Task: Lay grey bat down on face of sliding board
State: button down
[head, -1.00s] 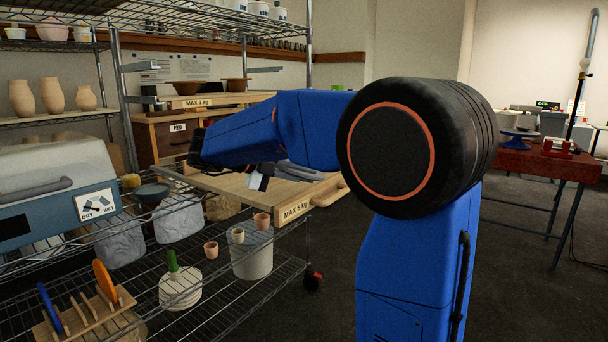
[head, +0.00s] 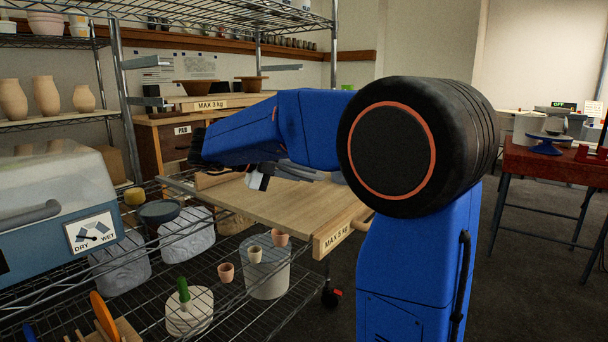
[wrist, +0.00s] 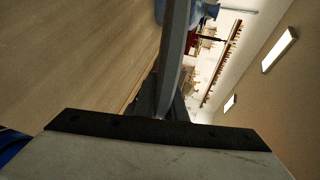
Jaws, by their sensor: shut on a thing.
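The sliding board (head: 290,207) is a pale wooden shelf labelled MAX 5 kg, pulled out of the wire rack. Its bare face (wrist: 70,55) fills the left of the wrist view. The grey bat (wrist: 175,50) shows there nearly edge-on as a narrow grey strip, roughly level with the board's face. My gripper (wrist: 165,122) is shut on the bat. In the head view the gripper (head: 257,180) is over the board, partly behind my blue arm. A thin grey edge of the bat (head: 302,172) shows under the arm; most is hidden. I cannot tell whether bat and board touch.
A higher board (head: 222,103) labelled MAX 3 kg holds brown bowls. A blue-grey box (head: 60,215) labelled DRY/WET is at left. A red table (head: 550,165) is at right. Floor between is open.

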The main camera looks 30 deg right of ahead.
aim_at(303, 206)
jog(key=shift+a, duration=0.1)
jog(key=shift+f, duration=2.8)
jog(key=c, duration=1.7)
grip_release()
jog(key=v, duration=1.7)
jog(key=shift+a+r, duration=0.1)
jog(key=shift+a, duration=0.1)
